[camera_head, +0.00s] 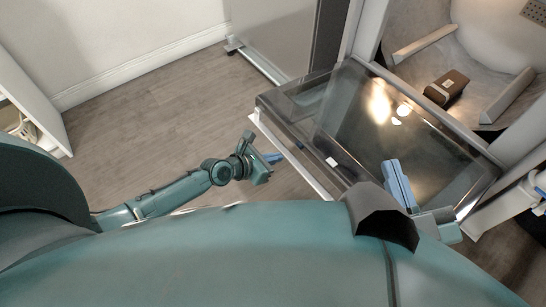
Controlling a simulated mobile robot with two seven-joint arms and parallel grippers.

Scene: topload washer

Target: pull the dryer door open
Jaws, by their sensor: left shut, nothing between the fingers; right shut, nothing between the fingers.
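The dryer door (345,115) is a dark glass panel with a pale frame edge. It is swung down and lies out nearly flat in front of the dryer opening, so the lit drum (480,50) shows behind it. My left gripper (274,158) is shut and empty, beside the door's near left edge and over the floor. My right gripper (398,182) is shut and empty, with its blue fingers over the near right part of the door. I cannot tell whether they touch the glass. My body hides part of the door's near edge.
A small dark brown box (447,88) lies inside the drum between pale ribs. A grey-white appliance or cabinet (270,35) stands behind the door on the left. A white unit (25,105) is at the far left. The wooden floor (150,125) between them is clear.

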